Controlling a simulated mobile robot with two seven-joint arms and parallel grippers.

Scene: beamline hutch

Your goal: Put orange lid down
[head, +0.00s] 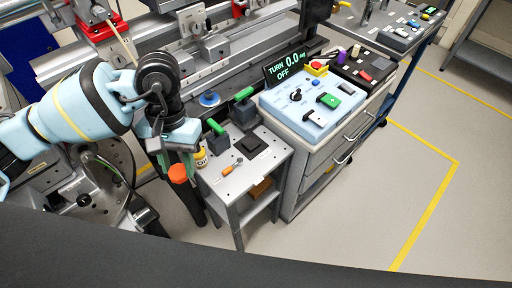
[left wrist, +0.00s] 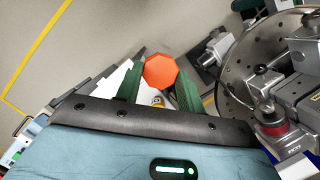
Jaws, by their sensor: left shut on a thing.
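The orange lid (head: 178,173) is held by my left gripper (head: 177,160), near the left edge of the small grey table (head: 228,191). In the left wrist view the lid (left wrist: 161,71) sits between the two green fingers of my left gripper (left wrist: 160,82), which are shut on it. A yellow labelled jar (head: 201,158) stands on the table's left side, just right of the gripper; a bit of it shows below the lid in the left wrist view (left wrist: 157,100). I cannot tell whether the lid touches the table. My right gripper is not in view.
On the small table are an orange-handled tool (head: 232,167), a black square block (head: 251,145) and two green-handled dark blocks (head: 244,108). A control box (head: 313,105) stands on the cabinet to the right. The table's front middle is bare. Machine rails lie behind.

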